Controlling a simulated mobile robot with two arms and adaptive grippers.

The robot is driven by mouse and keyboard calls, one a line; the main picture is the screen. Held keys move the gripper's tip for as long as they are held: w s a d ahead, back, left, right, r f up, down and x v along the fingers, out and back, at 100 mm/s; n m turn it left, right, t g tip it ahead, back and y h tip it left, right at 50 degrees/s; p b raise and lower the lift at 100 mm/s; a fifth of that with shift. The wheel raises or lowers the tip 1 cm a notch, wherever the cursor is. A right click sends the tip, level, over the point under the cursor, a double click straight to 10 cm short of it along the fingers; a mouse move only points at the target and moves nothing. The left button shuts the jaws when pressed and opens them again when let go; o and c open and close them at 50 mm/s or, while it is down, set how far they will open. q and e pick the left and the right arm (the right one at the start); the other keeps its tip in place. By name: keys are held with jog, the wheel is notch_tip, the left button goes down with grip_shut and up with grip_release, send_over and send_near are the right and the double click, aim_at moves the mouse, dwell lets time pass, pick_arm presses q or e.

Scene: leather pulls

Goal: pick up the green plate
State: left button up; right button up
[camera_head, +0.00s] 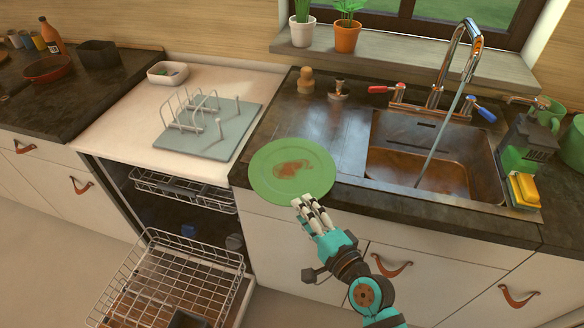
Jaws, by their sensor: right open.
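The green plate (265,178) is round, with a brown smear in its middle. It is at the counter's front edge, left of the sink, and its near rim reaches past that edge. My right gripper (307,203) is at the plate's near rim, with its white fingers pointing toward the plate. The fingers are open and overlap the rim in the picture; I cannot tell whether they touch it. My left gripper is out of view.
The sink (425,150) with running water is right of the plate. A dish rack (205,120) stands at the left. Below it, the dishwasher is open, with its lower basket (170,285) pulled out. A yellow sponge (524,190) and green mugs are at the right.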

aim_at(285, 192)
jog(key=x, duration=0.7)
jog(key=shift+w+a+f+p, duration=0.25)
jog(key=shift+w+p, duration=0.05)
jog(key=shift+p, duration=0.1)
jog(key=shift+s, duration=0.1)
grip_shut()
jog(key=shift+r, duration=0.1)
